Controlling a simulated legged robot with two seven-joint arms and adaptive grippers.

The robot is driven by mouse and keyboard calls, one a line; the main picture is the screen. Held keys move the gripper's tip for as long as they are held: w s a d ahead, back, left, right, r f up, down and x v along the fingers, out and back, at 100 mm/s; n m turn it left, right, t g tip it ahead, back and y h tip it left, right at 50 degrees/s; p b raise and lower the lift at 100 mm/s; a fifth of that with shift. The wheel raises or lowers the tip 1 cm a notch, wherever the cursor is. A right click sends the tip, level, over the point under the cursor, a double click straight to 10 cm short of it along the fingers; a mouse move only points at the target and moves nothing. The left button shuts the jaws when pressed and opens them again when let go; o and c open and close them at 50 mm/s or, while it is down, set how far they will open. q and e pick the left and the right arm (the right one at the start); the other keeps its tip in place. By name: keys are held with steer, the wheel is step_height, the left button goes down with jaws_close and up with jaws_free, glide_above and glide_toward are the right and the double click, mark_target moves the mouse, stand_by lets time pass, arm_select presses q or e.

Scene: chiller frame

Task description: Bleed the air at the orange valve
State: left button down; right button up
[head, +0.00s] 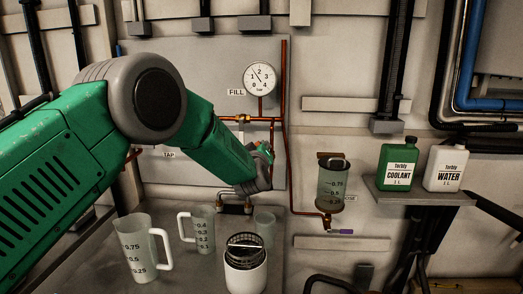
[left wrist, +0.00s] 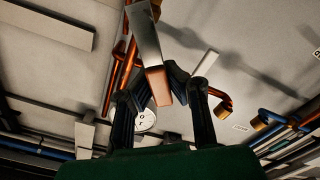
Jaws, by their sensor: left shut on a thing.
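My left arm comes in from the left and reaches the copper pipe (head: 286,130) on the wall panel. My left gripper (head: 264,160) is at the pipe, below the round gauge (head: 260,78), and its fingers are mostly hidden by the arm in the head view. In the left wrist view the fingers of my left gripper (left wrist: 165,88) are shut on an orange block-like piece (left wrist: 158,86), seemingly the orange valve's handle. A grey flat bar (left wrist: 143,36) shows beyond it. The valve body is hard to make out. My right gripper is not in view.
Two measuring jugs (head: 137,250) (head: 203,229), a clear cup (head: 265,222) and a white canister (head: 245,275) stand below the arm. A graduated vessel (head: 332,186) with a purple-handled valve (head: 340,231) hangs right. Coolant (head: 396,165) and water (head: 446,169) bottles stand on a shelf.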

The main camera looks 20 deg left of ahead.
arm_select(q)
steer(key=shift+s+f, duration=0.1)
steer(key=shift+f, duration=0.05)
steer(key=c, duration=1.5)
jaws_free()
steer(key=shift+s, duration=0.1)
steer(key=shift+c, duration=0.2)
steer(key=shift+o, duration=0.2)
steer(key=shift+s+r, duration=0.25)
steer(key=shift+r, duration=0.1)
steer(key=shift+f, duration=0.25)
steer(key=s+d, duration=0.2)
steer(key=s, duration=0.9)
steer(key=shift+s+d, duration=0.2)
steer(key=shift+s, duration=0.1)
steer(key=shift+r, duration=0.1)
